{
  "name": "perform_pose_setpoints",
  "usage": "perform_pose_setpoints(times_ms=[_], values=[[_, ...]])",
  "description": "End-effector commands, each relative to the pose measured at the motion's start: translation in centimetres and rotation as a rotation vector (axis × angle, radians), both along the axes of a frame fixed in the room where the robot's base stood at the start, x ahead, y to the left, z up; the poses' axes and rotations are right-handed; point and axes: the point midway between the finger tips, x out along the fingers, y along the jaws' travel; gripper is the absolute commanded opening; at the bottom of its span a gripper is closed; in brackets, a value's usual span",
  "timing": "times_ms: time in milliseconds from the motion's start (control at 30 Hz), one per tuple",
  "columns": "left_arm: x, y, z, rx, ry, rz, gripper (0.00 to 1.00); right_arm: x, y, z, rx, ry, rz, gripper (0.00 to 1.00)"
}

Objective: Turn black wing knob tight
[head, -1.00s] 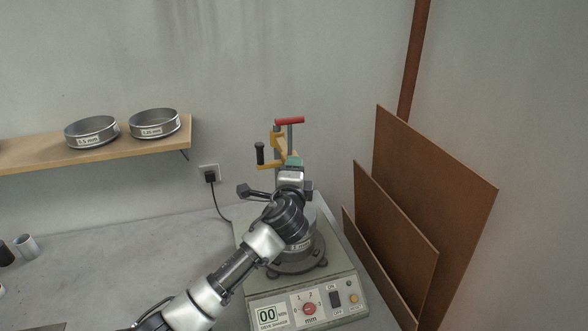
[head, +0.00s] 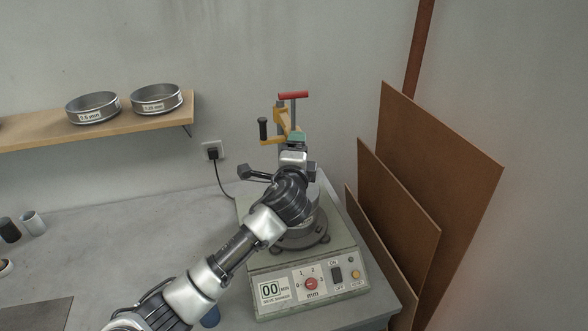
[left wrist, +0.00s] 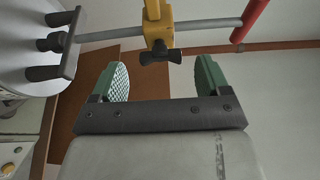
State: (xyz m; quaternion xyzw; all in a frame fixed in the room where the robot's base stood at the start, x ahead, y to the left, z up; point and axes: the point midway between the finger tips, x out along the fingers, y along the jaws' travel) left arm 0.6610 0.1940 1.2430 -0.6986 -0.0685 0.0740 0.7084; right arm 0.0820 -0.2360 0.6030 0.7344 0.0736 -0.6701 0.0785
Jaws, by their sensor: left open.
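The black wing knob (left wrist: 160,56) sits on a yellow clamp block (left wrist: 156,28) on a grey rod in the left wrist view. My left gripper (left wrist: 163,75) has green pads and is open. Its fingertips are on either side of the knob's line, with the knob just beyond them; I see no contact. It also shows in the head view (head: 297,138), in front of the rod. My right gripper is in neither view.
The shaker base (head: 262,271) is below my arm. Brown boards (head: 440,170) lean at the right. A shelf (head: 60,138) holds two sieves.

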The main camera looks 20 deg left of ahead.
Motion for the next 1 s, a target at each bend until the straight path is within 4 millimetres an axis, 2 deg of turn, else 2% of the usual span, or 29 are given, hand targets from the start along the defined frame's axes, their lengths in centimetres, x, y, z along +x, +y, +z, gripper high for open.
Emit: perform_pose_setpoints(times_ms=[200,433,600,1000], values=[[-4.3,-0.9,-0.4,-0.001,0.000,-0.002,0.77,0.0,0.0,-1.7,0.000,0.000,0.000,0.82],[-7.7,-1.6,-0.3,0.001,0.001,-0.001,0.77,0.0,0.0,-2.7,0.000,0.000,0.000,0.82],[-8.6,-1.8,-0.1,0.001,0.002,-0.001,0.77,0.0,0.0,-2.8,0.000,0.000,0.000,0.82],[-8.6,-1.8,-0.1,-0.001,0.003,0.000,0.77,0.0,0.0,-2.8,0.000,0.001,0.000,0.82]])
